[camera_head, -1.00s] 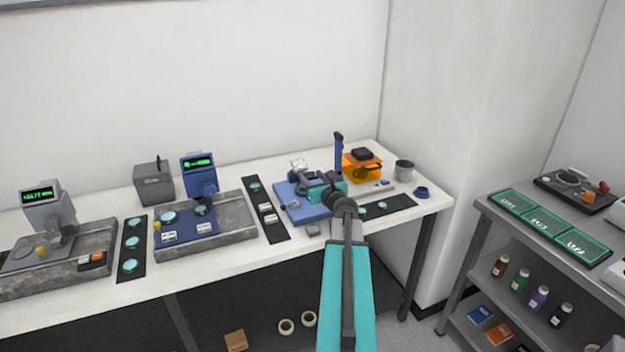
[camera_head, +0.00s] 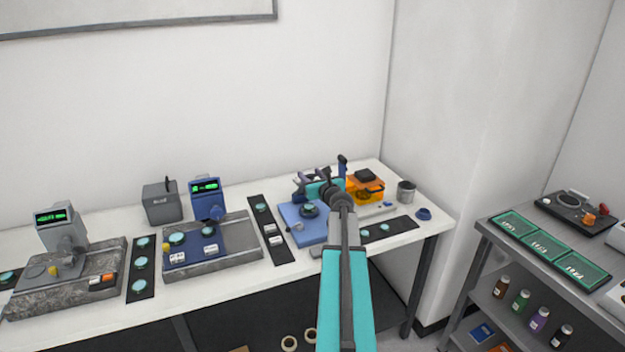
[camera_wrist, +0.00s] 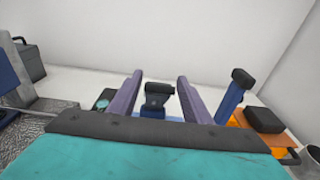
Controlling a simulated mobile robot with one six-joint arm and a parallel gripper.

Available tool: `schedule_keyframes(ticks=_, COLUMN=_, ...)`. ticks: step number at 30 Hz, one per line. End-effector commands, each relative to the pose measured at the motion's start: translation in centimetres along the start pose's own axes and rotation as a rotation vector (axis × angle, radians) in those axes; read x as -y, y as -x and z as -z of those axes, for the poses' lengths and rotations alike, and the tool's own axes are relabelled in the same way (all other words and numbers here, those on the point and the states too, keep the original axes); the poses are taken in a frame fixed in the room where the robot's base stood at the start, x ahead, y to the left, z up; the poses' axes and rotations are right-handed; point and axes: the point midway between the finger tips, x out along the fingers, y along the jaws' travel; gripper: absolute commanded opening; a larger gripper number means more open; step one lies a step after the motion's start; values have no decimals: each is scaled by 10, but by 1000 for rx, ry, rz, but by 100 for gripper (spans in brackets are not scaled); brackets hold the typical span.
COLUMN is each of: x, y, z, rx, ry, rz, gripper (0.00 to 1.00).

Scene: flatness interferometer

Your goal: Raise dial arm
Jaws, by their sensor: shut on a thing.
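The blue fixture base (camera_head: 290,215) stands on the white bench, with a dark round piece with a teal top (camera_head: 309,210) on it. My gripper (camera_head: 310,177) is above the back of this base, partly hidden by my own wrist. In the wrist view, my purple fingers (camera_wrist: 160,85) stand on either side of a dark-capped blue part (camera_wrist: 158,96), which looks like the dial arm. My gripper is shut on it; the exact contact is hard to see. A blue upright with a dark top (camera_head: 342,166) rises just to the right; it also shows in the wrist view (camera_wrist: 232,100).
An orange box (camera_head: 366,189) and a grey cup (camera_head: 405,192) stand close on the right. A blue gauge on a granite plate (camera_head: 205,200) and a dark strip (camera_head: 268,228) are to the left. A shelf cart (camera_head: 500,265) stands at the far right.

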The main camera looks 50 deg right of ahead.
Motion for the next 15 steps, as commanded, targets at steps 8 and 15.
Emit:
schedule_keyframes(ticks=8, x=0, y=-2, z=-2, rx=1, ry=-1, rz=-1, gripper=4)
schedule_keyframes(ticks=15, x=0, y=-2, z=-1, rx=0, ry=0, rz=-1, gripper=56)
